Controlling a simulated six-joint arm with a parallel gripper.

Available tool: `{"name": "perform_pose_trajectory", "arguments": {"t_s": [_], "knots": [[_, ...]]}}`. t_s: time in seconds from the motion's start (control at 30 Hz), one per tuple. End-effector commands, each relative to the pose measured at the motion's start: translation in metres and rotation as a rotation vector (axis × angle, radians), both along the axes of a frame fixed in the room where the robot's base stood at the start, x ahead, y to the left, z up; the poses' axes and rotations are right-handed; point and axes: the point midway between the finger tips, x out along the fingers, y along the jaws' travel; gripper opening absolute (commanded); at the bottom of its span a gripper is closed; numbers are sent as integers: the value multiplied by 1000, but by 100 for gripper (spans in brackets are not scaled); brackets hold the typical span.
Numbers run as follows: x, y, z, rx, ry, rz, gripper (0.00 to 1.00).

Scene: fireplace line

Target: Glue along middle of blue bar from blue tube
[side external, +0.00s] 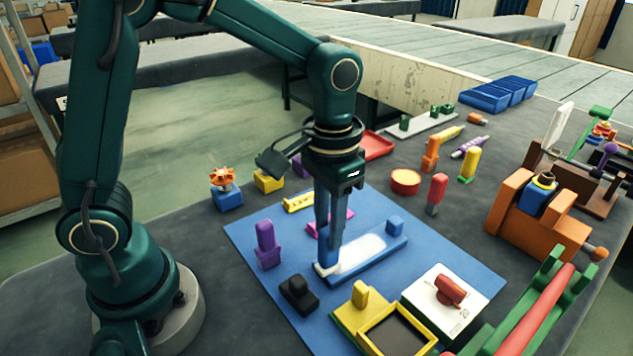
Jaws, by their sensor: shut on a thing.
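The blue bar (378,260) lies on the blue mat (262,240), slanting up to the right, with a small blue block (395,225) standing at its far right end. A broad white band of glue (362,250) covers much of the middle of its top. My gripper (328,258) points straight down over the bar's near left end. Its long fingers are shut on a slim bluish thing, taken as the blue tube; the fingers hide most of it. Its lower tip is at or just above the bar; I cannot tell if it touches.
A purple piece (266,245) and a black block (298,294) stand left of the bar. A yellow-framed tray (358,318) and a white box (470,307) are in front. A magenta piece (312,229) lies close behind the gripper. An orange vise (520,222) stands right.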

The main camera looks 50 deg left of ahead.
Motion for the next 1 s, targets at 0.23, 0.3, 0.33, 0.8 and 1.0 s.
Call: {"name": "perform_pose_trajectory", "arguments": {"t_s": [0.23,0.3,0.33,0.8,1.0], "knots": [[25,-1,-1,0,-2,1,0],[31,-1,0,0,-3,1,0],[34,-2,0,0,-3,1,0],[77,-3,-1,0,-3,1,0],[91,-4,-1,0,-2,0,0]]}}
